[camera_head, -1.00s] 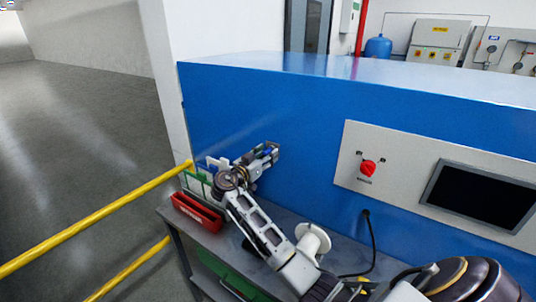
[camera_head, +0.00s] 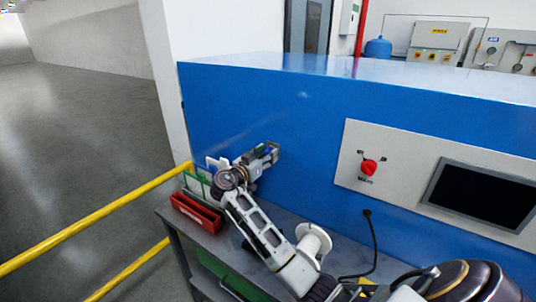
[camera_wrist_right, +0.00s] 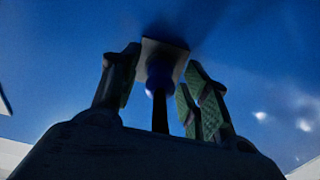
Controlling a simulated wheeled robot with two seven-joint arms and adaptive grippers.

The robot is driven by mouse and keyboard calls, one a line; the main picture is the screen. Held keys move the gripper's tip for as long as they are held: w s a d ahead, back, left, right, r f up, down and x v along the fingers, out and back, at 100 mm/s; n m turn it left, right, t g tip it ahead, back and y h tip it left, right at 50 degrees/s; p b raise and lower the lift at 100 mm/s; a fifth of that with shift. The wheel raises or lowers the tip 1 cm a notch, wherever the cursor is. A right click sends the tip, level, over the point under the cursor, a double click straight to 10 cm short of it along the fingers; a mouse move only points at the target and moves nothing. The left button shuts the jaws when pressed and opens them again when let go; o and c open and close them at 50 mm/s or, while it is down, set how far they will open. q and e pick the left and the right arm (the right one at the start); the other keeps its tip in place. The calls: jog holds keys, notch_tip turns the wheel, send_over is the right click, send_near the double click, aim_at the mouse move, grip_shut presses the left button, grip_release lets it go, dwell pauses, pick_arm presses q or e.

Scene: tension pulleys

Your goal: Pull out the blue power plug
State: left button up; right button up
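The blue power plug (camera_wrist_right: 158,75) sits in a pale square socket plate (camera_wrist_right: 165,47) on the blue cabinet wall in the right wrist view. A black cable (camera_wrist_right: 160,112) runs from the plug toward my wrist. My right gripper (camera_wrist_right: 162,80) is open, with one finger on each side of the plug. A gap shows between the left finger and the plug; the right finger's green pad is closer, and contact there is unclear. In the head view my right gripper (camera_head: 263,158) is at the cabinet face and hides most of the plug. My left gripper is out of view.
The blue cabinet (camera_head: 310,120) has a panel with a red knob (camera_head: 369,167) and a dark screen (camera_head: 483,193). A red bin (camera_head: 195,213) and a white spool (camera_head: 313,242) are on the grey bench below. A yellow rail (camera_head: 90,222) runs along the left.

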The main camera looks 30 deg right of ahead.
aim_at(264, 155)
grip_shut()
jog(key=shift+s+a+f, duration=0.1)
jog(key=shift+a, duration=0.1)
jog(key=shift+s+a+b, duration=0.15)
jog(key=shift+a+b, duration=0.2)
jog(key=shift+a, duration=0.05)
jog(key=shift+b+v, duration=1.05)
jog(key=shift+v, duration=1.3)
